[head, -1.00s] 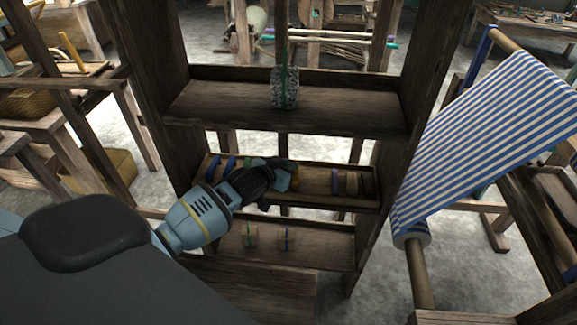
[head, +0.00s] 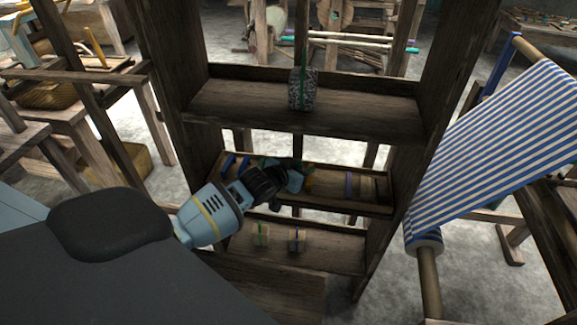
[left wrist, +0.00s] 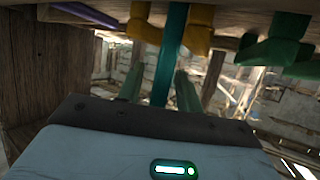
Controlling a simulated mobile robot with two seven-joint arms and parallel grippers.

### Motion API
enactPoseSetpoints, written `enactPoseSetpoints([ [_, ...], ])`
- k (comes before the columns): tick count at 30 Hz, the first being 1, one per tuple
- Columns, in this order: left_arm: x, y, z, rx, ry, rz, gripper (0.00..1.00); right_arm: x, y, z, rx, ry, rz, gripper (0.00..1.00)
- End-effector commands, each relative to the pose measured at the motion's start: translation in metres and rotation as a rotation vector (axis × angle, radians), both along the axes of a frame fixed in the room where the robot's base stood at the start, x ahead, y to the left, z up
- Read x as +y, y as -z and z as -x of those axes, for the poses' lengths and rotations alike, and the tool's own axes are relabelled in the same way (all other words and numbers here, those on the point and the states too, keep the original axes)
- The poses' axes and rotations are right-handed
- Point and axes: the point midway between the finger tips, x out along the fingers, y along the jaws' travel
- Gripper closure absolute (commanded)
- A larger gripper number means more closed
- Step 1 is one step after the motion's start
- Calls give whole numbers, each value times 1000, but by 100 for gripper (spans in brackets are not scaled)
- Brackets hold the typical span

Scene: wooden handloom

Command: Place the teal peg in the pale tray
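The teal peg (left wrist: 171,55) shows in the left wrist view as a long, narrow bar. It runs down from the shelf edge between the two fingers of my left gripper (left wrist: 157,78). The fingers look apart, with gaps beside the peg; I cannot tell whether either touches it. In the head view my left gripper (head: 297,181) reaches in over the middle shelf, and its wrist hides part of the row there. I cannot make out the teal peg apart from the gripper in that view. I cannot pick out a pale tray in either view. My right gripper is not in view.
The dark wooden rack has a middle shelf (head: 335,195) with blue, green, yellow and purple pieces. A speckled roll (head: 302,92) stands on the upper shelf. Striped cloth (head: 505,145) stretches at the right.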

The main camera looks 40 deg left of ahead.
Motion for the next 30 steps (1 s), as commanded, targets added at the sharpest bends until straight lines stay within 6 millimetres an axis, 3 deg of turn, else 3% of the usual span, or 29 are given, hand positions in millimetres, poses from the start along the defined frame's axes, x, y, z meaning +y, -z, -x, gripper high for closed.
enactPoseSetpoints([
  [18,4,-37,90,1,1,0,65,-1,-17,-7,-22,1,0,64],
  [30,5,-43,106,2,0,-1,65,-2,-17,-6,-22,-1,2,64],
])
